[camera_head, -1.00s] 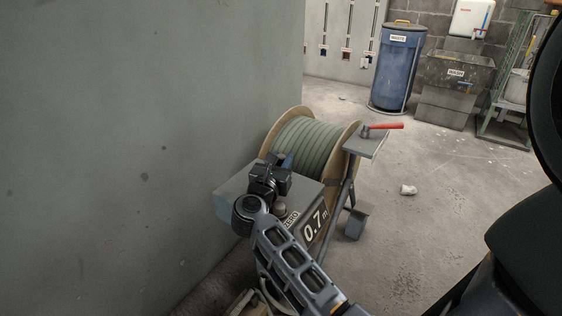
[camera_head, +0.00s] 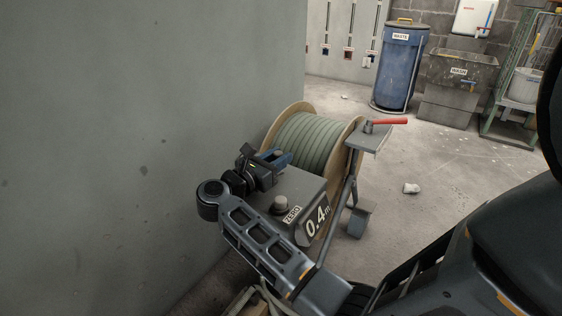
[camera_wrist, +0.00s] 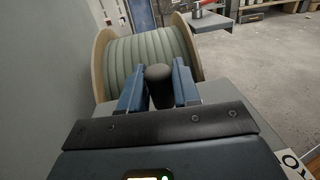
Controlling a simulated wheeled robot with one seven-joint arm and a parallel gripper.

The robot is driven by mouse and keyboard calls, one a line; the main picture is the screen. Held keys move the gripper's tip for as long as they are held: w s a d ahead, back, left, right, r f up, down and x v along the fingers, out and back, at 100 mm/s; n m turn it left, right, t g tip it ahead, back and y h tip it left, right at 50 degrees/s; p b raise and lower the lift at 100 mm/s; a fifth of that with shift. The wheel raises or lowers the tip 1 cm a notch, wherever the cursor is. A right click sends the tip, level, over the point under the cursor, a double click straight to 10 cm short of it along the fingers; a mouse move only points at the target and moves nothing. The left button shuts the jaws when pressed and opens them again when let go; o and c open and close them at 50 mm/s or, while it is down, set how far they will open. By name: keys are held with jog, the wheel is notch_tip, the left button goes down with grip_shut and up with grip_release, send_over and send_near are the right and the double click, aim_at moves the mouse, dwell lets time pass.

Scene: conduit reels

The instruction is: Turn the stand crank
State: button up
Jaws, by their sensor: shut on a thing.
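The reel stand's counter box (camera_head: 270,188) reads 0.4 m, with a reel of green-grey conduit (camera_head: 308,138) behind it. In the wrist view a dark upright cylindrical grip (camera_wrist: 159,88), which looks like the crank's handle, stands between the two blue fingers of my gripper (camera_wrist: 159,78). My gripper (camera_head: 276,158) is shut on this grip, above the far left part of the box in the head view. The crank's arm below the grip is hidden.
A red lever (camera_head: 388,122) sits on a small plate right of the reel. A button (camera_head: 280,203) labelled ZERO is on the box. A wall (camera_head: 150,120) is close on the left. Open floor lies right, with a small white scrap (camera_head: 411,188).

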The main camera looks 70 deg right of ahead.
aim_at(274, 159)
jog(key=m+g, duration=0.1)
jog(key=w+m+g+y+b, duration=0.1)
jog(key=g, duration=0.1)
jog(key=shift+a+f+b, duration=0.2)
jog(key=shift+a+b, duration=0.1)
jog(key=shift+a, duration=0.1)
jog(key=g, duration=0.1)
jog(key=m+g+y, duration=0.1)
jog(key=m+y+b, duration=0.1)
jog(key=shift+w+a+r+g, duration=0.15)
jog(key=shift+w+a+g, duration=0.15)
jog(key=shift+g, duration=0.1)
jog(key=shift+w+a+m+g+y, duration=0.15)
jog(key=shift+w+m+g+y, duration=0.1)
jog(key=shift+m+g+y, duration=0.55)
jog(key=shift+w+a+m+g+y, duration=0.2)
jog(key=shift+m+g+y, duration=0.45)
jog(key=shift+y, duration=0.25)
jog(key=shift+w+m+g+y, duration=0.25)
jog(key=shift+m+g+y, duration=0.45)
jog(key=shift+y, duration=0.2)
jog(key=shift+w+m+g+y, duration=0.1)
jog(key=shift+m+g+y, duration=0.15)
jog(key=shift+m+y, duration=0.3)
jog(key=shift+r, duration=0.1)
jog(key=o, duration=0.9)
